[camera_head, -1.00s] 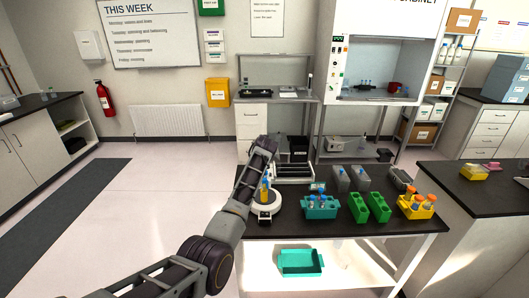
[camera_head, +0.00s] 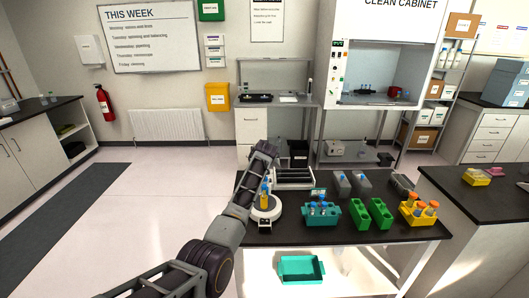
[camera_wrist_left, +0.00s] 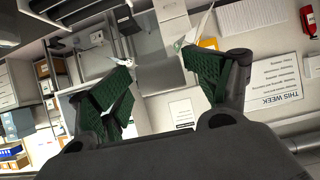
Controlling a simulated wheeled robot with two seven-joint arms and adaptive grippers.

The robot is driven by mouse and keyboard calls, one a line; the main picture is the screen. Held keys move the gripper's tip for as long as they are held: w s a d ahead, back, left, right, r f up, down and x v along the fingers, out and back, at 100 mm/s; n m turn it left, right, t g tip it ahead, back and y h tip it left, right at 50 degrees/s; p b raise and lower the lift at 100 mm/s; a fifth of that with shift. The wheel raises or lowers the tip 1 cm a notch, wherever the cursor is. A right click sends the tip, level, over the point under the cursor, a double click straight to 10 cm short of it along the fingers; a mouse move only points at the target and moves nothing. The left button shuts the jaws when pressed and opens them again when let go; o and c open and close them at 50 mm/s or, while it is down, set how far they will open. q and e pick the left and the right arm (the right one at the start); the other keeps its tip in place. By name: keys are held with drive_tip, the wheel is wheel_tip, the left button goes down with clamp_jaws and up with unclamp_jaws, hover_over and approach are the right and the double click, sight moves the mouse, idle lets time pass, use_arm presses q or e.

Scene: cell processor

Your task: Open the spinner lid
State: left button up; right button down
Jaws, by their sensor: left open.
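A white round device (camera_head: 265,213) stands at the left front of the black-topped table, with a yellow tube with a blue cap (camera_head: 265,196) upright on it. I cannot tell for sure whether this is the spinner, and I make out no lid. My left arm reaches up from the bottom left, and my left gripper (camera_head: 267,148) is at its far end, above the table's back left, its fingers hard to make out there. In the left wrist view its green-padded fingers (camera_wrist_left: 158,88) stand apart with nothing between them. My right gripper is not in view.
A teal rack (camera_head: 321,217), two green racks (camera_head: 360,214) and a yellow rack with orange-capped tubes (camera_head: 415,218) line the table's front. Grey containers (camera_head: 361,184) stand behind them. A grey-and-white tray-like item (camera_head: 294,180) is near the arm. A teal bin (camera_head: 301,268) sits on the lower shelf.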

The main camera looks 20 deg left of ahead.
use_arm(q)
drive_tip(key=shift+s+f, duration=0.15)
drive_tip(key=shift+f, duration=0.4)
drive_tip(key=shift+s+d+r, duration=0.1)
drive_tip(key=shift+s+r, duration=0.05)
drive_tip(key=v, duration=1.1)
drive_tip(key=shift+r, duration=0.6)
drive_tip(key=shift+s, duration=0.1)
